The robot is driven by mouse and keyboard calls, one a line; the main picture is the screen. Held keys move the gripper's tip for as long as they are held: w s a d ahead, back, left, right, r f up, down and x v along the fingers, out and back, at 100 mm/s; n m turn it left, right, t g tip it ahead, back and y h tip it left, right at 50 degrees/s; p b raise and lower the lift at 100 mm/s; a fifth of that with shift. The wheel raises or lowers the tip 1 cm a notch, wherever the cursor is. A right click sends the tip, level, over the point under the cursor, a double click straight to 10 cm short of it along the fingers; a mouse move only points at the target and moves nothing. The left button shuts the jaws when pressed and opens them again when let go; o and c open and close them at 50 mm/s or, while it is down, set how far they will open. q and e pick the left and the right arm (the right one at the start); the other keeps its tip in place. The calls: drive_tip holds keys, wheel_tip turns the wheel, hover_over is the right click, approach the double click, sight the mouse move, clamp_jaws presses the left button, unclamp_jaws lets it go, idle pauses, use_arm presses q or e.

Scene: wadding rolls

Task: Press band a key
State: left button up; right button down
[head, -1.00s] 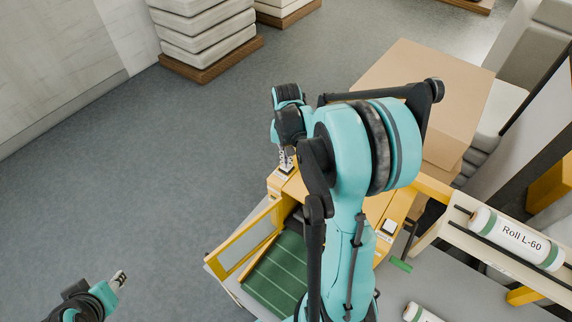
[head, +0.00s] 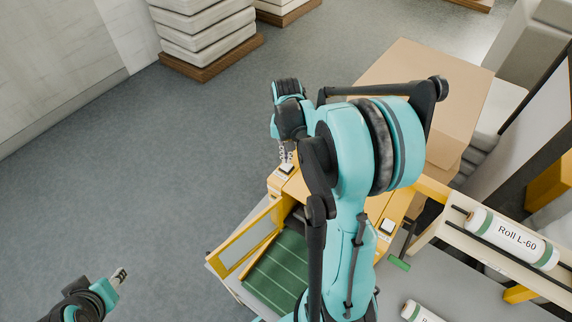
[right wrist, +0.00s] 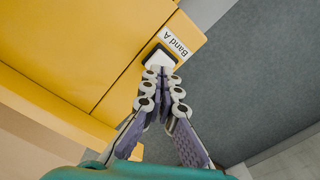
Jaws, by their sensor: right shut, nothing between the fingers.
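The band A key (head: 286,169) is a small white key with a black surround on the yellow machine top (head: 276,186). In the right wrist view the key (right wrist: 160,58) sits beside a white label reading "Band A" (right wrist: 175,43). My right gripper (head: 286,157) is shut and empty, its fingertips pointing at the key. In the right wrist view the fingertips (right wrist: 161,74) overlap the near edge of the key; I cannot tell whether they touch it. My left gripper (head: 119,275) is at the lower left, far from the machine, its finger opening unclear.
A second white key (head: 387,227) sits on the machine's right side. A green slatted bed (head: 278,272) lies inside the machine. A cardboard box (head: 430,90) stands behind. The floor at left is clear.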

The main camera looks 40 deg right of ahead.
sight(287, 165)
wheel_tip(287, 165, up, 6)
drive_tip(key=p, duration=0.3)
drive_tip(key=shift+f, duration=0.15)
drive_tip(key=shift+f, duration=0.15)
